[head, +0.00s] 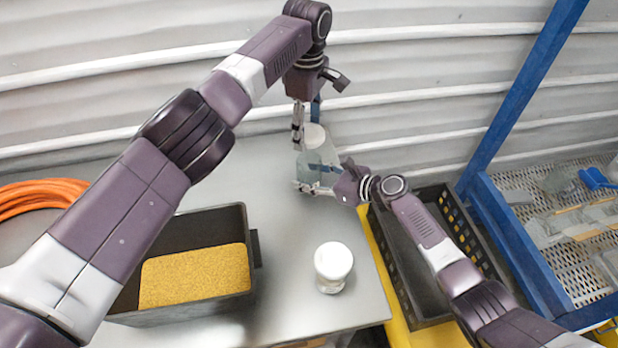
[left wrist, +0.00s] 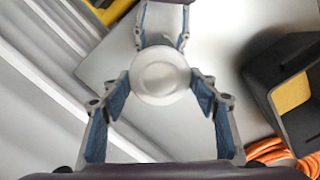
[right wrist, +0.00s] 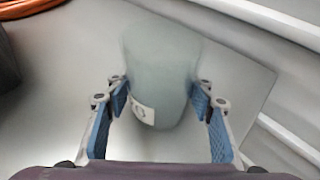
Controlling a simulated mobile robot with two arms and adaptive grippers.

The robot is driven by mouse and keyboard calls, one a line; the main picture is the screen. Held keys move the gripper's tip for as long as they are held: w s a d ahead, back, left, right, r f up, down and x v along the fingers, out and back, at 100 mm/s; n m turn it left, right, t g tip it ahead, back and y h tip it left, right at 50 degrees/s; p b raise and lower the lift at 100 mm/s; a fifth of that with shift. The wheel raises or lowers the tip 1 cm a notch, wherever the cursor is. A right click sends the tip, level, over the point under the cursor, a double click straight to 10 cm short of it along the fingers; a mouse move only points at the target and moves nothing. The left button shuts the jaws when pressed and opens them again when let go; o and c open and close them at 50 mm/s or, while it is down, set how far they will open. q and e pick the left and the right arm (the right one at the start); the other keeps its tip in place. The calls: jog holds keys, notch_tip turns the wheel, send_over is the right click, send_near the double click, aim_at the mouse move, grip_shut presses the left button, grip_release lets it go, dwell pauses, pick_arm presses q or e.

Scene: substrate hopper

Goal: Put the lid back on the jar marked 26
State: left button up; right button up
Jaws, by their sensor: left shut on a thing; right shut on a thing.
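A translucent grey-green jar (head: 318,168) stands at the back of the grey table. It also shows in the right wrist view (right wrist: 160,70), with a white label whose marking I cannot read fully. My right gripper (head: 322,188) is shut on the jar from the side (right wrist: 165,105). A round white lid (head: 314,136) is at the jar's top, and it fills the middle of the left wrist view (left wrist: 160,78). My left gripper (left wrist: 160,88) is shut on the lid from above. I cannot tell whether the lid touches the jar's rim.
A second jar with a white lid (head: 333,262) stands nearer the front. A black bin (head: 245,225) with yellow granules is at left, beside an orange hose (head: 40,200). A black crate (head: 420,315) and a blue-framed rack (head: 510,240) are at right. A corrugated wall is behind.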

aim_at(308, 153)
jog(key=c, duration=0.4)
pick_arm(q)
jog(key=shift+d+f, duration=0.1)
jog(key=shift+f, duration=2.4)
jog(key=shift+f, duration=0.9)
jog(key=shift+f, duration=0.5)
pick_arm(e)
grip_shut()
pick_arm(q)
jog(key=m, duration=0.9)
jog(key=shift+w+m, duration=0.1)
jog(key=shift+m, duration=0.3)
